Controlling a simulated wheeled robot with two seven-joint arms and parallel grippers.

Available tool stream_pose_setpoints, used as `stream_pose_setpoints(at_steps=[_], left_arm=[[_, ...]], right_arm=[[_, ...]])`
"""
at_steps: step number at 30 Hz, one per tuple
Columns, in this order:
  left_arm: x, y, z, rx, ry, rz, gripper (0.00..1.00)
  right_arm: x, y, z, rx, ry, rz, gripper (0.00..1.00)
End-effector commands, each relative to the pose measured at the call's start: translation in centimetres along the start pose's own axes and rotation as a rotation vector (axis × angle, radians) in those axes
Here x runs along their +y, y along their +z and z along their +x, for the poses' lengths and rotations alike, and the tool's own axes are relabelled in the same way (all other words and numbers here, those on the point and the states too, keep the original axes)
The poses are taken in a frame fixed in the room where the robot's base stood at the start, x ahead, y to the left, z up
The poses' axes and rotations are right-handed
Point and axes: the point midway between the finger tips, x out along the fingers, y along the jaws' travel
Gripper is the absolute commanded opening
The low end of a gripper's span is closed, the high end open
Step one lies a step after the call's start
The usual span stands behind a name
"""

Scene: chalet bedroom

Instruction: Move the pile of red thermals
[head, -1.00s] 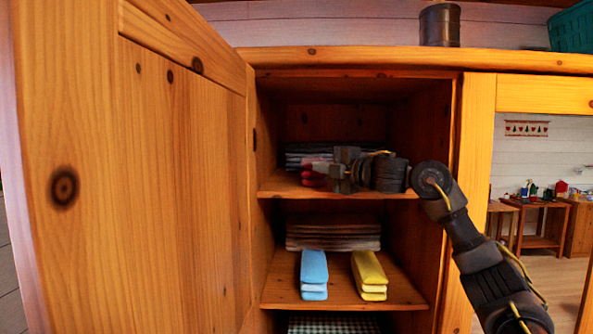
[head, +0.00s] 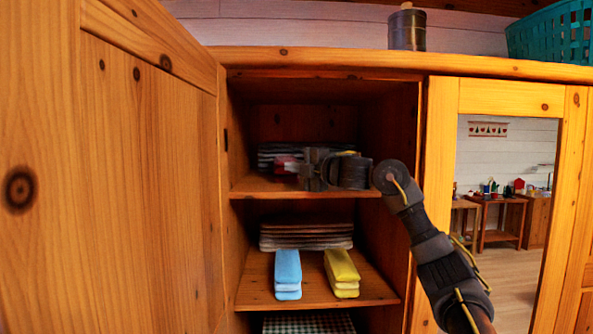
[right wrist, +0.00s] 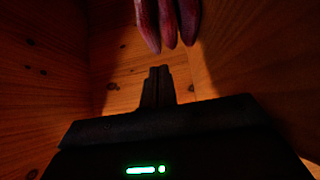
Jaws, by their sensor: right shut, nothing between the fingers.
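The pile of red thermals (head: 286,163) is on the upper open shelf of the wardrobe, at its left half, in front of a dark folded stack. In the head view my right gripper (head: 303,170) covers part of it. The right wrist view shows several rounded ends of the red thermals (right wrist: 168,22) just beyond my right fingertips (right wrist: 159,72). Those fingers are shut with nothing between them. I cannot tell whether they touch the pile. My left gripper is not in view.
The wooden door (head: 150,190) stands open at left. The upper shelf (head: 258,188) holds the dark striped stack (head: 330,148). Below lie a brown folded stack (head: 305,236), a blue pile (head: 287,272) and a yellow pile (head: 342,272). A teal basket (head: 552,38) and a dark canister (head: 407,30) stand on top.

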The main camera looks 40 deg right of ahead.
Motion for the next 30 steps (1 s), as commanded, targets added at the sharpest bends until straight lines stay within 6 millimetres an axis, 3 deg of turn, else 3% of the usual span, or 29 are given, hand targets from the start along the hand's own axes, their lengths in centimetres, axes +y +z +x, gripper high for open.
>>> stream_pose_setpoints(at_steps=[2,6,15,21,30], left_arm=[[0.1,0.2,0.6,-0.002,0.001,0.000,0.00],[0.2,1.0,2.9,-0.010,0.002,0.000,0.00],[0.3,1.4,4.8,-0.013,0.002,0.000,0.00],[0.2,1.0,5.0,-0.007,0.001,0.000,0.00],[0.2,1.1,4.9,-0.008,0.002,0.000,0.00]], right_arm=[[-0.3,-1.3,-0.8,0.005,0.003,-0.004,0.00],[-0.5,-1.2,-4.2,0.005,0.006,-0.003,0.00],[-0.2,-1.3,-9.0,0.009,0.002,-0.001,0.00],[0.0,-1.2,-10.2,0.007,0.000,0.000,0.00],[0.0,-1.2,-10.2,0.007,0.000,0.000,0.00]])
